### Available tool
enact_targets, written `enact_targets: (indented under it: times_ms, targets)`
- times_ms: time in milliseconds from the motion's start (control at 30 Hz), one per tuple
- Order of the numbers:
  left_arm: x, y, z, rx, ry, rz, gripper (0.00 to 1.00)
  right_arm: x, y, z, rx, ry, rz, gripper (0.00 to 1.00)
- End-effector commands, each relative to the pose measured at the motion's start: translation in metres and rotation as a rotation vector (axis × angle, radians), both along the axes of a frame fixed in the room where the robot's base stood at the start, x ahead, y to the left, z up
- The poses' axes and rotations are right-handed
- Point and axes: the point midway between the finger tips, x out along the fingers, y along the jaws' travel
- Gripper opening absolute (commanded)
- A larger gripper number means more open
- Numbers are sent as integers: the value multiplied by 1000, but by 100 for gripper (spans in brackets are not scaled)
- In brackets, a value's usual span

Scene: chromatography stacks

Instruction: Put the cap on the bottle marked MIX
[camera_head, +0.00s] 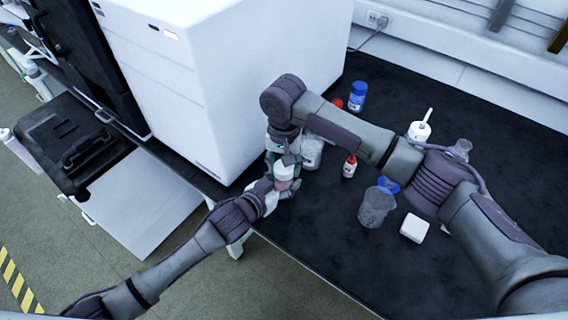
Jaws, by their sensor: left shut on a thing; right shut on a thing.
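My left gripper (272,192) reaches in from the lower left and is shut around a small bottle (284,184) near the table's left edge. The bottle looks pale with a pinkish part; its label is too small to read, so I cannot tell whether it is marked MIX. My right gripper (283,150) points down from above and is shut on a white cap (285,162). The cap is at the bottle's top; I cannot tell whether it touches the bottle. The fingers hide much of both things.
A clear bottle (311,153) stands close to the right gripper. A red-capped bottle (350,168), blue-capped bottle (357,94), white bottle (419,131), beaker (375,208) and white block (413,228) stand on the black table (310,255). A large white instrument (235,75) is behind.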

Motion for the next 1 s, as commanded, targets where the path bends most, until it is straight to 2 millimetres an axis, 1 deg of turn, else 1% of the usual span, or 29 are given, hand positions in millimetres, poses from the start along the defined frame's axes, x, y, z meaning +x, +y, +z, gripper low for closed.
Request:
enact_targets:
  times_ms: [767, 867, 967, 1000]
  targets:
    - [0, 0, 0, 1, 1, 1, 0, 0, 0, -11, 0, 1, -4, 31]
    - [0, 0, 0, 1, 1, 1, 0, -1, 1, -12, 1, 2, -71, 31]
    - [0, 0, 0, 1, 1, 1, 0, -1, 2, -12, 5, 5, -272, 31]
    - [0, 0, 0, 1, 1, 1, 0, -2, 2, -13, 4, 6, -386, 31]
